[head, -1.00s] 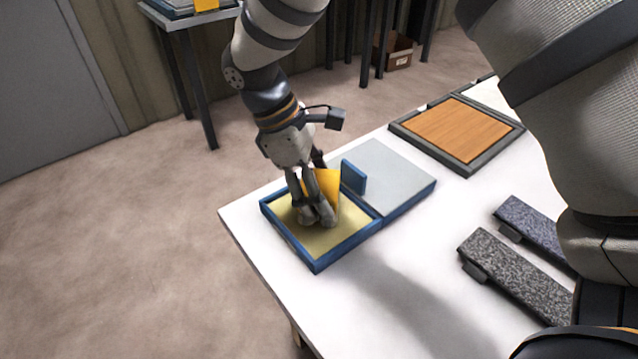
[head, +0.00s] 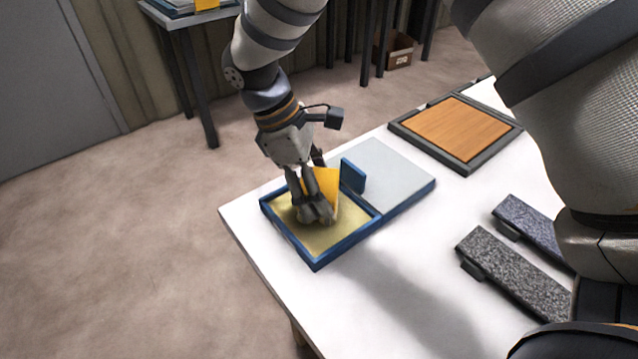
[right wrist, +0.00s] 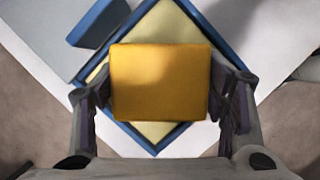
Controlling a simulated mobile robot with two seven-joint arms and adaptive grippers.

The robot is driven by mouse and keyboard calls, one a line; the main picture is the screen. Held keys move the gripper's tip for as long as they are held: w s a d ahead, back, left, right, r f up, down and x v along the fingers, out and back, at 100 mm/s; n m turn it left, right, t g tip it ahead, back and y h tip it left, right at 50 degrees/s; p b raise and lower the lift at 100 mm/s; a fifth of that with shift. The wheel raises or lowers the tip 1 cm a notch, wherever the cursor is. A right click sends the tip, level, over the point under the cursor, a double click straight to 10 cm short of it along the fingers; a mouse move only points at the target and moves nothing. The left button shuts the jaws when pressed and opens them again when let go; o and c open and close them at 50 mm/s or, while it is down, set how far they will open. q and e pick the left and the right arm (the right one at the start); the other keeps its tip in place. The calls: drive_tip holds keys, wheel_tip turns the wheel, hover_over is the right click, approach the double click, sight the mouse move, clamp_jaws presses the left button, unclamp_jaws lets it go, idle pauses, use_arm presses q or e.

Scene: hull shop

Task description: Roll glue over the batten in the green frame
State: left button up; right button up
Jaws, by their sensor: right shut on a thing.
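My right gripper (head: 314,212) reaches down into a blue-rimmed tray (head: 290,240) with a yellowish floor at the table's near-left corner. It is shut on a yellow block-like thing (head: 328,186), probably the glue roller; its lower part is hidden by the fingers. In the right wrist view the yellow thing (right wrist: 160,84) sits between the two fingers, over the tray (right wrist: 222,32). Whether it touches the tray floor is unclear. No green frame or batten in one shows. My left gripper is out of view.
A grey panel (head: 385,170) with a blue edge adjoins the tray, with a small blue upright piece (head: 353,176) between. A dark frame with an orange wood panel (head: 458,130) lies behind. Two speckled bars (head: 512,268) lie at the right. The near table middle is clear.

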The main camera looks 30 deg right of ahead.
sight(319, 182)
drive_tip(key=shift+f, duration=0.1)
wheel_tip(319, 182, up, 5)
drive_tip(key=shift+r+p, duration=0.2)
drive_tip(key=shift+p, duration=0.55)
drive_tip(key=shift+r, duration=0.95)
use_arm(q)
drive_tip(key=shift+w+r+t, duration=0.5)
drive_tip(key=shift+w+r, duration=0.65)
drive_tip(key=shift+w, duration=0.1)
use_arm(e)
drive_tip(key=shift+f, duration=0.1)
